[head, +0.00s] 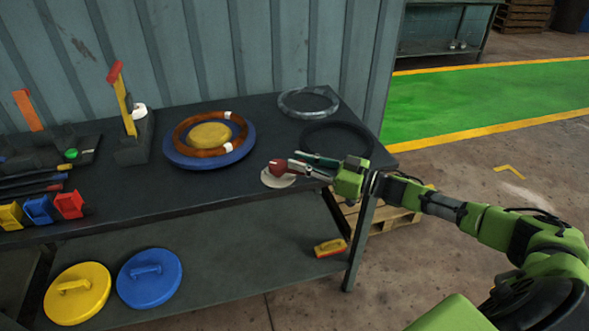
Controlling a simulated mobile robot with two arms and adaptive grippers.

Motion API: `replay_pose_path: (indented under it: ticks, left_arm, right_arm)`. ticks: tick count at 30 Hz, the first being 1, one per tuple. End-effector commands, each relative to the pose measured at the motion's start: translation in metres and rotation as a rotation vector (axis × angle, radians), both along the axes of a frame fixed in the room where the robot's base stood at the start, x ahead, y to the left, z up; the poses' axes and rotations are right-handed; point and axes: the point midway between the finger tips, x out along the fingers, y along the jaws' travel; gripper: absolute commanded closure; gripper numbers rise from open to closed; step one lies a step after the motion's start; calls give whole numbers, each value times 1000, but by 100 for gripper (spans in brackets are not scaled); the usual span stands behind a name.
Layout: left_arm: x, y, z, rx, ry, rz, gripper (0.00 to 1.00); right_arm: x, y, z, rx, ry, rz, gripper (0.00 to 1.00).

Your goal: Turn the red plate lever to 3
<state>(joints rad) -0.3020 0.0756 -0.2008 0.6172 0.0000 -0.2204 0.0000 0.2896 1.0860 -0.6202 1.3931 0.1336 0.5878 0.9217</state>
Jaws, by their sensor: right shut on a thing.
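A red lever (277,167) sits on a small round whitish plate (279,181) near the front right of the dark bench. My right gripper (296,164) reaches in from the right, low over the bench top, and its fingers are shut on the red lever. The fingers and the lever hide part of the plate. No number marks can be read on the plate at this size. My left gripper is not in view.
Behind stand a blue disc (236,154) with a brown ring (188,146), a grey ring (308,114) and a black ring (338,127). Upright levers (122,99) and small coloured blocks (68,204) crowd the left. The bench front (200,200) before the blue disc is clear.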

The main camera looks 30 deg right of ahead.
Motion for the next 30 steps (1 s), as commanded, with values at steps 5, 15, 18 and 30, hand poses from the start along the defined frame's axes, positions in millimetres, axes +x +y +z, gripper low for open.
replay_pose_path:
  ticks: [5,15,18,30]
  left_arm:
    - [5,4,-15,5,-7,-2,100]
    - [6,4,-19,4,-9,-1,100]
    - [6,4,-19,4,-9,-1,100]
    - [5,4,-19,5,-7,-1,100]
  right_arm:
    - [0,-1,-3,-3,-1,56,100]
    - [-1,0,-1,-2,1,94,100]
    - [-1,0,-1,-2,1,94,100]
    - [0,0,-1,-1,0,93,65]
